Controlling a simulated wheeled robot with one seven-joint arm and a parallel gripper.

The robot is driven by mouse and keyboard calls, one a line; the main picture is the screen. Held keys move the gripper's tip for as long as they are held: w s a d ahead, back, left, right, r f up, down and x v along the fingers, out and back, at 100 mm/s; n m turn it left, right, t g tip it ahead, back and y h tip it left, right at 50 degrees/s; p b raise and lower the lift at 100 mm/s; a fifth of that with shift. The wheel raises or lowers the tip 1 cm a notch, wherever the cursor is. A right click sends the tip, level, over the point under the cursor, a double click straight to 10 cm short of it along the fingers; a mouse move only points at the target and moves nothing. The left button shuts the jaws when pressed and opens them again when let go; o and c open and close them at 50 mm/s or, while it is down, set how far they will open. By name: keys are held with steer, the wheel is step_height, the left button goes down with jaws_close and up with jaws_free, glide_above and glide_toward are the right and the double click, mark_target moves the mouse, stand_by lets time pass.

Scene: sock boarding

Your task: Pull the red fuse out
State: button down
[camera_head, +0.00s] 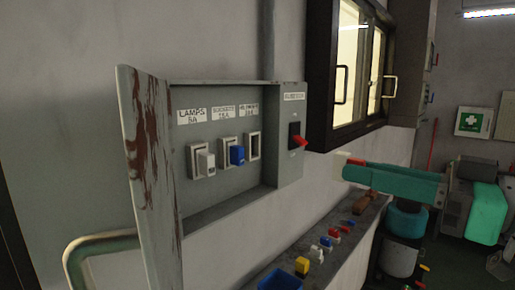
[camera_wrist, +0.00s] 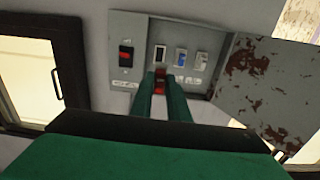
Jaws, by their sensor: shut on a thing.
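The red fuse (camera_head: 356,161) is between my fingertips, with a pale end sticking out towards the left. It also shows as a red block in the wrist view (camera_wrist: 162,91). My gripper (camera_head: 349,164) is shut on it, in the air to the right of the fuse box (camera_head: 228,190) and apart from it. The third fuse holder (camera_head: 254,145), at the right of the row, is empty. A white fuse (camera_head: 206,162) sits in the left holder and a blue fuse (camera_head: 237,155) in the middle one.
A black switch with a red lever (camera_head: 297,137) is right of the holders. The rusty box door (camera_head: 152,170) stands open at left. A shelf (camera_head: 338,265) below carries several loose coloured fuses and a blue bin (camera_head: 281,281). A dark-framed window (camera_head: 322,75) juts out above.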

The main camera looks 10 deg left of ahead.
steer(key=v, duration=0.6)
stand_by(0.3)
